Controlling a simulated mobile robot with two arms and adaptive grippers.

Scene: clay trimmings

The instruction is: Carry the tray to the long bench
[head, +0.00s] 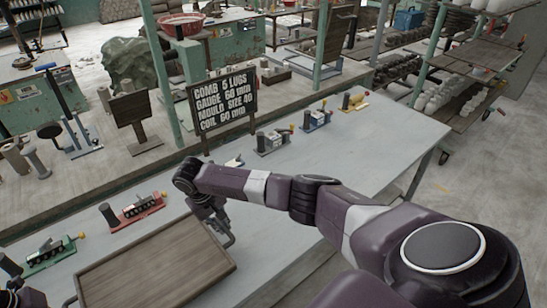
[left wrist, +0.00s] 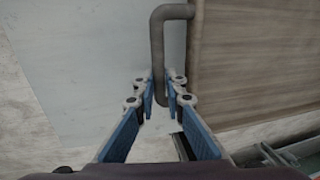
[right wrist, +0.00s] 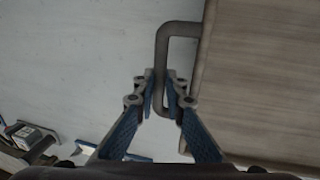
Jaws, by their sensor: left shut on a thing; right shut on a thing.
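The tray (head: 158,268) is a dark wooden board with a raised rim, at the bottom left of the head view. It lies over the long bench (head: 325,165), a pale grey top; I cannot tell whether it touches it. My right gripper (head: 224,232) is at the tray's right end. In the right wrist view, its fingers (right wrist: 162,80) are shut on the grey bar handle (right wrist: 165,45) beside the tray (right wrist: 255,80). In the left wrist view, my left gripper (left wrist: 161,82) is shut on the other handle (left wrist: 158,40) of the tray (left wrist: 250,60).
A black lettered sign (head: 223,105) and several small fixtures line the bench's back edge. The bench's right part is clear. A shelf rack (head: 470,75) stands at the right.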

